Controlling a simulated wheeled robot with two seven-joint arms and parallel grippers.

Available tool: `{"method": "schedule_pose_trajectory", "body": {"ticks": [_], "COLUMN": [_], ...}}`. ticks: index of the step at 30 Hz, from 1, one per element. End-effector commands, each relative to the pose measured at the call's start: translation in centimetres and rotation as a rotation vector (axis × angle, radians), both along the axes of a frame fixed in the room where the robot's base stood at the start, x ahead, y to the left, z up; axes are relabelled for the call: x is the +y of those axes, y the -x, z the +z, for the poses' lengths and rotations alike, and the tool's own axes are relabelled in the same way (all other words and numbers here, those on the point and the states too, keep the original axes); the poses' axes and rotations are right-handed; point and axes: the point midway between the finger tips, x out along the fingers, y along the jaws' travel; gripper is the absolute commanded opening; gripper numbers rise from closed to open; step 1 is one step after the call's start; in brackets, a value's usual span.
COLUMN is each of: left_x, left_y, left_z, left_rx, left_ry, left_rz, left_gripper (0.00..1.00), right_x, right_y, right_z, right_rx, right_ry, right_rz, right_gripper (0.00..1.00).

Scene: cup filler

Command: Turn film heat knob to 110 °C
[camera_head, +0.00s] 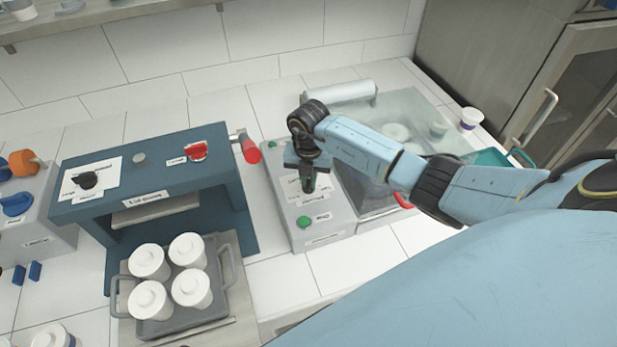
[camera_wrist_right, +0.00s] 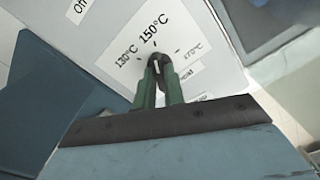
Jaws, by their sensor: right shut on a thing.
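The film heat knob (camera_wrist_right: 157,61) sits on the label of the grey control box (camera_head: 327,226). Only a small dark part of it shows between my green fingertips in the right wrist view. The white label (camera_wrist_right: 140,38) around it reads 130 °C, 150 °C and 170 °C; a 110 °C mark is not visible there. My right gripper (camera_head: 308,185) points down onto the box and is shut on the knob; its fingers also show in the right wrist view (camera_wrist_right: 158,72). Where the knob's pointer stands is hidden by the fingers. My left gripper is not in view.
A green button (camera_head: 304,222) is on the box in front of the gripper. The blue lid-dosing machine (camera_head: 225,185) and a tray (camera_head: 223,311) of white lidded cups stand left. A glass-topped unit with a film roll (camera_head: 345,91) stands right, partly behind my arm.

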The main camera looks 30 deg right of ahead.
Motion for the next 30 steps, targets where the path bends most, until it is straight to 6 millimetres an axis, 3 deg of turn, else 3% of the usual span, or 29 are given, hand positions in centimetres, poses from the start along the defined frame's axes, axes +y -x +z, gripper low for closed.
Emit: {"method": "schedule_pose_trajectory", "body": {"ticks": [11, 30], "left_x": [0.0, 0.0], "left_y": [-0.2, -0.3], "left_z": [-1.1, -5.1], "left_rx": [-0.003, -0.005], "left_ry": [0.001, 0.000], "left_rz": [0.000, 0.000], "left_gripper": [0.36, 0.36], "right_x": [-0.2, -0.1], "right_y": [-0.1, -0.1], "right_z": [0.0, -0.1], "right_rx": [-0.001, -0.002], "right_ry": [0.003, 0.002], "right_rz": [0.203, 0.807], "right_gripper": [0.00, 0.00]}}
